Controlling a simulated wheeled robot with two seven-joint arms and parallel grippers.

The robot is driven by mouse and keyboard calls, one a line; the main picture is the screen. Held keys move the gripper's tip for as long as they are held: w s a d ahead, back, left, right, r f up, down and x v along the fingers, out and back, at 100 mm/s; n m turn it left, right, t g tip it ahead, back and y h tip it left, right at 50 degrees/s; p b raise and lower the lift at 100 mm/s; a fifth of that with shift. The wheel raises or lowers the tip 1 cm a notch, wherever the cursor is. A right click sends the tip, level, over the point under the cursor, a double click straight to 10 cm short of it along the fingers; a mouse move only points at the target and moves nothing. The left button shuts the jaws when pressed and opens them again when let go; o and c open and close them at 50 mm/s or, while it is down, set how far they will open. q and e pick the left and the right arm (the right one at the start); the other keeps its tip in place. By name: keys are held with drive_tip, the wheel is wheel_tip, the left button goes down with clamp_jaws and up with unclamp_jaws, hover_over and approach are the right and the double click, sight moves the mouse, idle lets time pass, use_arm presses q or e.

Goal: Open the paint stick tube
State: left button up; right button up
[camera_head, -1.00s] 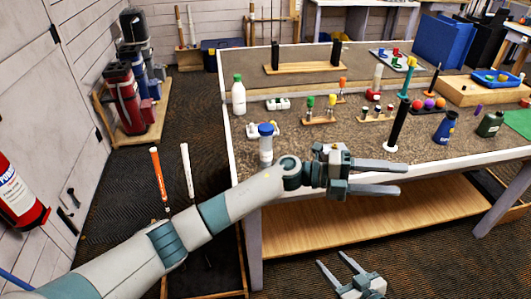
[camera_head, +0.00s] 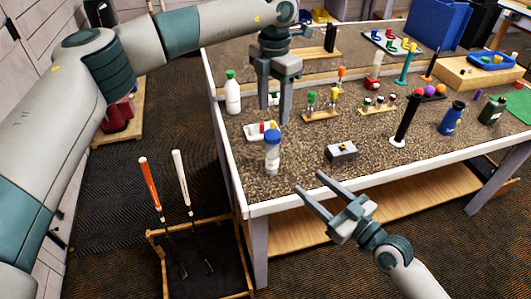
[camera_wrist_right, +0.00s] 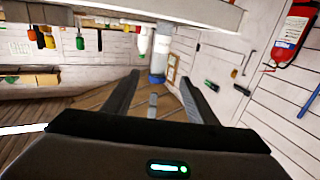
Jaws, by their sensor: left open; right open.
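A pale tube with a blue cap (camera_head: 272,153) stands upright near the front left corner of the table (camera_head: 225,150). It also shows upside down between the fingers in the right wrist view (camera_wrist_right: 158,66). Several slim sticks with coloured caps (camera_head: 333,97) stand in a small wooden rack farther back; I cannot tell for sure which item is the paint stick tube. My left gripper (camera_head: 275,113) is open and empty, fingers pointing down, behind the blue-capped tube. My right gripper (camera_head: 310,182) is open and empty at the front edge, its fingers pointing toward the tube.
A white bottle with a green cap (camera_head: 232,93) stands at the left edge. A small grey box (camera_head: 341,152) and a black post (camera_head: 407,122) are to the right. An orange club grip (camera_head: 150,182) and a white one (camera_head: 181,176) rise from a floor stand.

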sight(277, 154)
drive_tip(key=shift+r, duration=0.1)
idle(0.3)
drive_tip(key=x, duration=1.7)
drive_tip(key=shift+w+a, duration=0.1)
drive_tip(key=shift+a, duration=0.05)
clamp_jaws()
